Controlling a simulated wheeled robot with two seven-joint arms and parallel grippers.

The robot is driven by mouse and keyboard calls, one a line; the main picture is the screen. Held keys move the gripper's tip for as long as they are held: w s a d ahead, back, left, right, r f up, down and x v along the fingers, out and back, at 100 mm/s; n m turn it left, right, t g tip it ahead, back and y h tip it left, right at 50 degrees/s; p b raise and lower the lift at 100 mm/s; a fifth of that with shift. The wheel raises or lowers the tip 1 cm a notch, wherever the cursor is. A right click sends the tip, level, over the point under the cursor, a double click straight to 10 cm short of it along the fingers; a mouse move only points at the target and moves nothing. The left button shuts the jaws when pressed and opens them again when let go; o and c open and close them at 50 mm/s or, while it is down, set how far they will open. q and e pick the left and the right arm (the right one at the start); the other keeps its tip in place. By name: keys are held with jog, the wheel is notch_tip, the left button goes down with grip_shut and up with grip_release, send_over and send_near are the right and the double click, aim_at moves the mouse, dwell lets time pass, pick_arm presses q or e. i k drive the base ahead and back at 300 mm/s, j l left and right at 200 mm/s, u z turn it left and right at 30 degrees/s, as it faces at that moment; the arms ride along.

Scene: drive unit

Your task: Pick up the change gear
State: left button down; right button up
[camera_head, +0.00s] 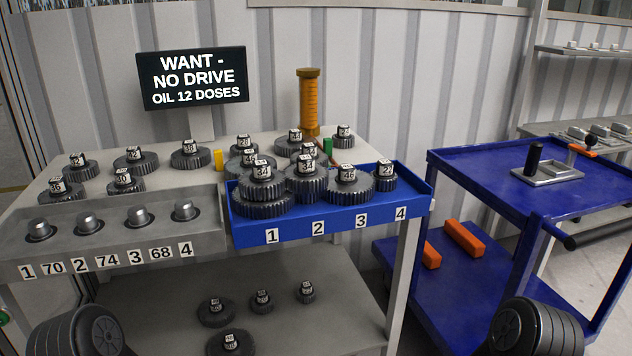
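Several dark change gears with numbered black-and-white caps are in view. A row stands in the blue tray (330,222), whose front is marked 1 to 4: stacked gears (262,185) at the left, gears (306,182) and (348,182) in the middle, and a small gear (385,178) at the right. Other gears stand loose on the grey bench, such as one (190,155) at the back and one (62,192) at the left. More gears (217,312) lie on the lower shelf. Which gear is meant cannot be told. Neither gripper shows.
A grey block (120,245) with several round metal studs fills the bench's front left. An orange cylinder (309,105) stands behind the gears. A black sign (192,78) reads "WANT - NO DRIVE OIL 12 DOSES". A blue cart (470,175) with a handle stands right.

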aim_at(305, 176)
jog(key=z, duration=1.95)
jog(key=k+j, duration=0.1)
jog(key=j, duration=0.25)
jog(key=k+j, duration=0.1)
jog(key=j, duration=0.2)
jog(key=k+j, duration=0.1)
jog(key=j, duration=0.25)
jog(key=k+j, duration=0.1)
jog(key=j, duration=0.25)
